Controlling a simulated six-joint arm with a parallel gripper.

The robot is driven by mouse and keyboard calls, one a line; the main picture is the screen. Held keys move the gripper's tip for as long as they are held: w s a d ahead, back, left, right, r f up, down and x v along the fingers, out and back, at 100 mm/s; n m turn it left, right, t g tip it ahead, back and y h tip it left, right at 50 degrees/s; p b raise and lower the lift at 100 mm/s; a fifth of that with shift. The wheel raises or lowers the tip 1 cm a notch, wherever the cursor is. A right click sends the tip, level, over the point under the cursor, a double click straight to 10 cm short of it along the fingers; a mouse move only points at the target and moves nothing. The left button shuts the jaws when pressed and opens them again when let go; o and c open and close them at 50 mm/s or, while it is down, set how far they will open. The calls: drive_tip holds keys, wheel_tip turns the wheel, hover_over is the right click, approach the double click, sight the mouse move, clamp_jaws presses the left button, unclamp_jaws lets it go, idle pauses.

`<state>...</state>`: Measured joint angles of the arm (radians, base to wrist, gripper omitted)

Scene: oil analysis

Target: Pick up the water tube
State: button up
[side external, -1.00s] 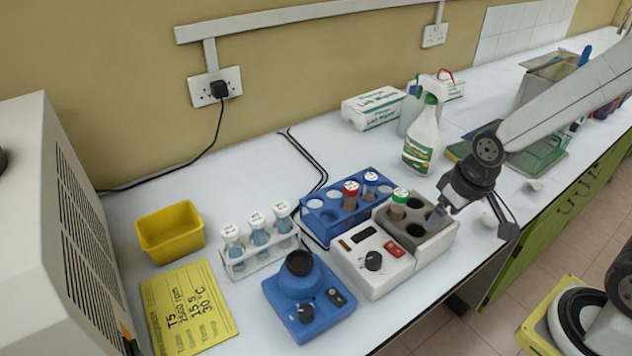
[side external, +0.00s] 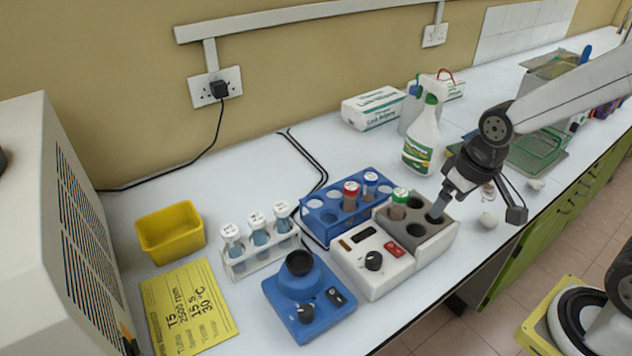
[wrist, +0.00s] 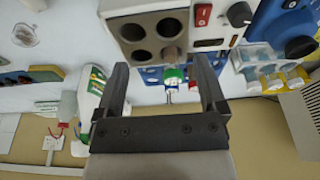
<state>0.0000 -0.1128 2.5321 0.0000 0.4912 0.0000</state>
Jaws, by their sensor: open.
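No label that I can read marks one tube as water. Three white-capped tubes of pale blue liquid (side external: 258,232) stand in a white rack (side external: 240,270), left of centre; they show at the right of the wrist view (wrist: 270,78). A green-capped tube (side external: 399,203) stands in the grey heating block (side external: 437,245). My gripper (side external: 437,212) is open over the block's right side. In the wrist view, the green cap (wrist: 173,76) appears between the fingers (wrist: 160,68), not visibly gripped.
A blue mixer (side external: 308,295) stands in front of the white rack. The blue rack (side external: 318,216) is behind the white control box (side external: 372,262). A spray bottle (side external: 420,140) stands behind my gripper. A yellow bin (side external: 170,232) and yellow card (side external: 188,310) are at left.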

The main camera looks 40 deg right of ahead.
drive_tip(key=shift+w+v, duration=0.3)
drive_tip(key=shift+v, duration=1.1)
drive_tip(key=n+g, duration=0.3)
drive_tip(key=n, duration=1.3)
approach(257, 217)
drive_tip(key=shift+s+a+f, duration=0.15)
drive_tip(key=shift+s+f, duration=0.05)
drive_tip(key=shift+f, duration=6.15)
clamp_jaws()
